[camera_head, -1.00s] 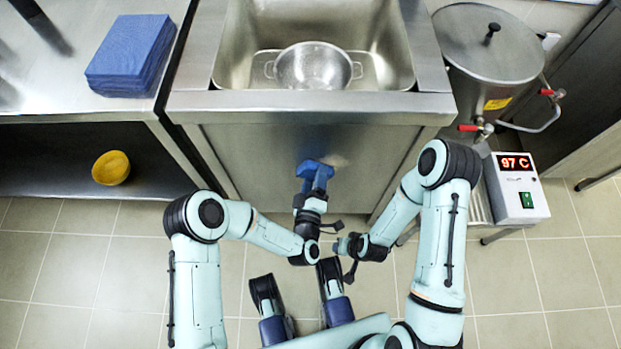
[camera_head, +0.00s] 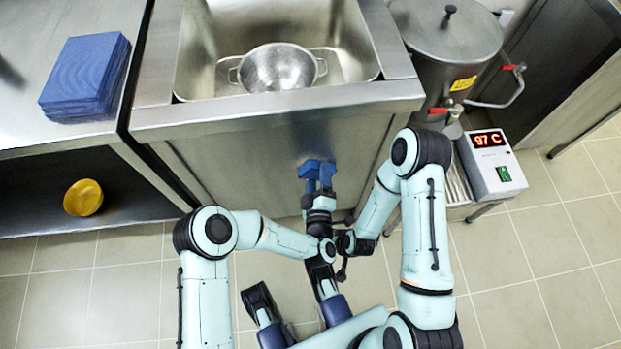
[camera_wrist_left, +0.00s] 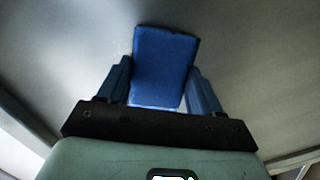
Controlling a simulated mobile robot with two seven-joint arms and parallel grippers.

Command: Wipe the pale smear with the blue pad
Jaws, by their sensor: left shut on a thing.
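My left gripper (camera_head: 319,180) is shut on the blue pad (camera_head: 313,163), in front of the steel front panel (camera_head: 250,150) under the sink. In the left wrist view the blue pad (camera_wrist_left: 163,68) stands out between the two blue fingers, its face toward the grey panel. I cannot tell whether the pad touches the panel. I cannot make out the pale smear for certain in either view; the pad and gripper hide part of the panel. My right gripper (camera_head: 345,245) is low beside the left wrist, partly hidden, and its jaws are unclear.
A colander (camera_head: 278,68) sits in the sink (camera_head: 205,50). A stack of blue cloths (camera_head: 85,75) lies on the left counter, with a yellow bowl (camera_head: 83,197) on the shelf below. A large lidded pot (camera_head: 447,40) and a box reading 97 C (camera_head: 490,160) stand at the right.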

